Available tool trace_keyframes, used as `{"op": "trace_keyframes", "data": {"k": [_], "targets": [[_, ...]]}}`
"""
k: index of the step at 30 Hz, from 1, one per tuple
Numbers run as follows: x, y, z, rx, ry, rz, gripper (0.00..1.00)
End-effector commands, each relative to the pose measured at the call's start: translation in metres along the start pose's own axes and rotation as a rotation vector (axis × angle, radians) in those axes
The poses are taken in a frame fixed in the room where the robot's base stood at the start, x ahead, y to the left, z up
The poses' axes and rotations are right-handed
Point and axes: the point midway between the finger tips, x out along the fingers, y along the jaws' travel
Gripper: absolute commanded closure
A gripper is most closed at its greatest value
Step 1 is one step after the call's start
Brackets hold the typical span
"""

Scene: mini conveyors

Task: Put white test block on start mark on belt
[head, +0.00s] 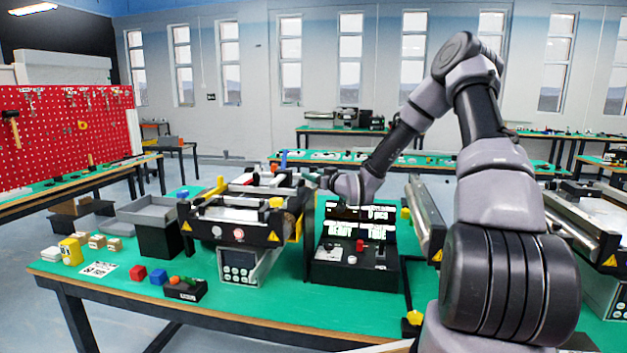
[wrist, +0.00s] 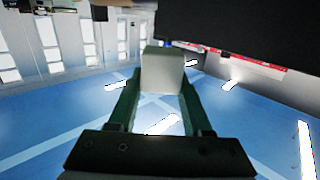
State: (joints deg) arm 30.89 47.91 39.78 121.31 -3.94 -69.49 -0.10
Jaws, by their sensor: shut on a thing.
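My gripper (wrist: 161,88) is shut on the white test block (wrist: 162,66), which sits between its two dark green fingers in the wrist view. In the head view my gripper (head: 314,176) is small and reaches left toward the far right end of the small conveyor (head: 230,227), which has black sides and yellow parts. The block cannot be told apart there. The start mark on the belt cannot be made out.
A black control box (head: 355,262) with a lit display stands right of the conveyor. A grey bin (head: 155,212) stands to its left. Another conveyor (head: 428,222) is further right, beside my arm.

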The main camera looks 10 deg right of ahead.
Motion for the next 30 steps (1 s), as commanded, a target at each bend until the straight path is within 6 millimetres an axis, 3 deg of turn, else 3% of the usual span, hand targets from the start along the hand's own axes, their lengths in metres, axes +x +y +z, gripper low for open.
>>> {"op": "trace_keyframes", "data": {"k": [2,13,14,15,16,27,30], "targets": [[0.001,-0.001,0.009,0.001,0.0,-0.001,1.0],[0.001,-0.001,0.013,-0.001,0.001,-0.001,1.0],[0.001,-0.001,0.013,-0.001,0.001,0.0,0.39],[0.001,-0.001,0.012,-0.001,0.001,0.0,0.24],[0.001,-0.001,0.012,-0.001,0.001,0.0,0.21],[0.0,0.0,0.009,-0.001,0.001,0.0,0.21],[-0.013,0.0,0.01,0.0,-0.002,0.0,0.21]]}}
